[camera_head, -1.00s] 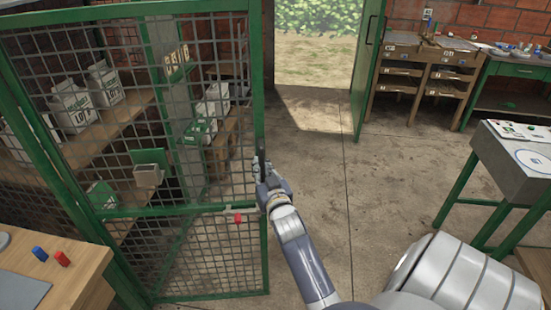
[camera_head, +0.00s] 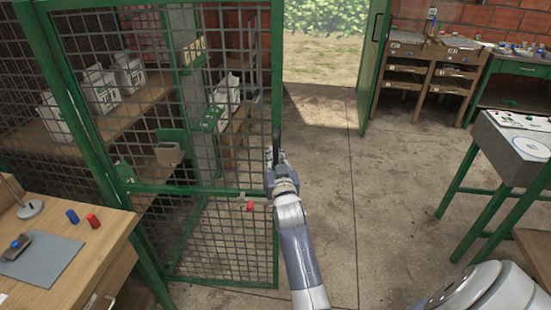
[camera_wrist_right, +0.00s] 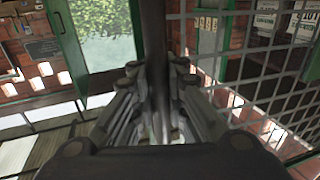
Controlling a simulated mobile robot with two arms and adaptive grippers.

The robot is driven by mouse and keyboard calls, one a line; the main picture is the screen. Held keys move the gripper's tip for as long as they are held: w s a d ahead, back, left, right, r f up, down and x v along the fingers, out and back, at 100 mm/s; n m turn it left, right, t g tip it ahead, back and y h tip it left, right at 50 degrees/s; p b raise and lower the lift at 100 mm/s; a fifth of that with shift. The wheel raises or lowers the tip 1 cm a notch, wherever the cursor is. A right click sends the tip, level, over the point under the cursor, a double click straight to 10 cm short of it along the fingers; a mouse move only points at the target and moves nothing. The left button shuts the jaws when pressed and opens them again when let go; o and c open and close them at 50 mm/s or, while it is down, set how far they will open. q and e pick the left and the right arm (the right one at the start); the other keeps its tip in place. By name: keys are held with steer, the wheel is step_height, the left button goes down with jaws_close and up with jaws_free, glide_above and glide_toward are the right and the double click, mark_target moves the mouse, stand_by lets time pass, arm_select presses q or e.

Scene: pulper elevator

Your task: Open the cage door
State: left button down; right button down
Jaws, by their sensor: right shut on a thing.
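The cage door (camera_head: 216,191) is a green-framed wire mesh panel at the left of the head view. My right gripper (camera_head: 275,155) is at its right edge, shut on the dark upright door handle (camera_head: 277,137). In the right wrist view, the fingers (camera_wrist_right: 158,105) close around this dark upright bar (camera_wrist_right: 154,35), with mesh to its right. A small red item (camera_head: 249,206) hangs by the latch (camera_head: 242,196). I cannot tell how far the door stands from its frame. My left gripper is not in view.
White bags (camera_head: 101,90) sit on wooden shelves behind the mesh. A wooden table (camera_head: 95,250) with red and blue items stands at lower left. A green-legged table (camera_head: 515,145) stands at right. The concrete floor (camera_head: 335,190) is clear toward the open doorway (camera_head: 322,50).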

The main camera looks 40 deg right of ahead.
mark_target(276, 121)
steer(key=shift+s+d, duration=0.1)
steer(key=shift+d, duration=0.15)
steer(key=c, duration=1.9)
jaws_free()
steer(key=shift+c, duration=0.2)
steer(key=o, duration=0.4)
steer(key=shift+s+d, duration=0.15)
steer(key=shift+c, duration=0.2)
steer(key=shift+a+r, duration=0.2)
steer(key=shift+r, duration=0.2)
step_height(276, 121, up, 9)
steer(key=shift+d+r, duration=0.1)
steer(key=shift+d, duration=0.05)
